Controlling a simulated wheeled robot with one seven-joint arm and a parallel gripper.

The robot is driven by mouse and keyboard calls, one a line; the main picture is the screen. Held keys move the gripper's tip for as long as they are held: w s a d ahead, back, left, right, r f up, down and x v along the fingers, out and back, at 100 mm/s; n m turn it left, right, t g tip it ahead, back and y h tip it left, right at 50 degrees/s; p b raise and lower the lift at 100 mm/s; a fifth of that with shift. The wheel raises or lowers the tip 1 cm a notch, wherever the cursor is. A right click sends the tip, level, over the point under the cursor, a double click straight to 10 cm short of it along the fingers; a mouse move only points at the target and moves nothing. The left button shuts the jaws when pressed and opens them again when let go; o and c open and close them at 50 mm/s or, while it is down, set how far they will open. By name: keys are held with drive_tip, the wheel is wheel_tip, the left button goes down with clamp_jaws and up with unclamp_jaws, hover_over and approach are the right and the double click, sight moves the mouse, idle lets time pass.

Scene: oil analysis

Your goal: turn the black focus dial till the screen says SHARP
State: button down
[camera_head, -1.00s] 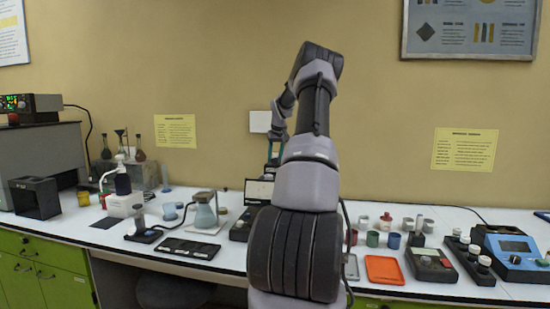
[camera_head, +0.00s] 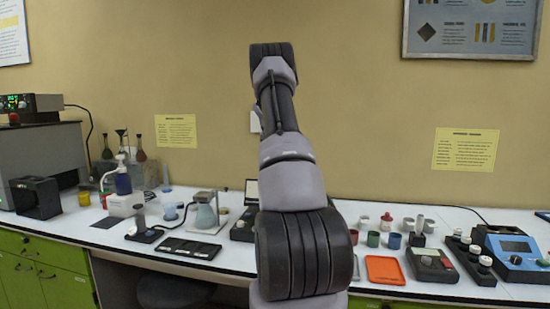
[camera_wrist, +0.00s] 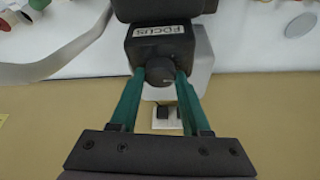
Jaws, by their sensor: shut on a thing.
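In the wrist view the black focus dial (camera_wrist: 160,72) sticks out of a black block (camera_wrist: 160,42) whose white FOCUS label reads upside down. My gripper (camera_wrist: 159,80) has its two teal fingers on either side of the dial, shut on it. In the head view my own arm hides the dial and the gripper. A small pale panel (camera_head: 251,189) shows just left of my arm; no word on it can be read, and I cannot tell if it is the screen.
A black-based instrument (camera_head: 242,229) stands left of my arm. An orange tray (camera_head: 384,269), several small cups and a blue device (camera_head: 514,252) stand to the right.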

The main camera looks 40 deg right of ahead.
drive_tip(key=shift+w+m+g, duration=0.1)
drive_tip(key=shift+m+g, duration=0.4)
drive_tip(key=shift+m, duration=0.6)
drive_tip(key=shift+c, duration=1.8)
unclamp_jaws()
drive_tip(key=v, duration=1)
drive_tip(key=shift+a+r, duration=0.3)
drive_tip(key=shift+r, duration=0.05)
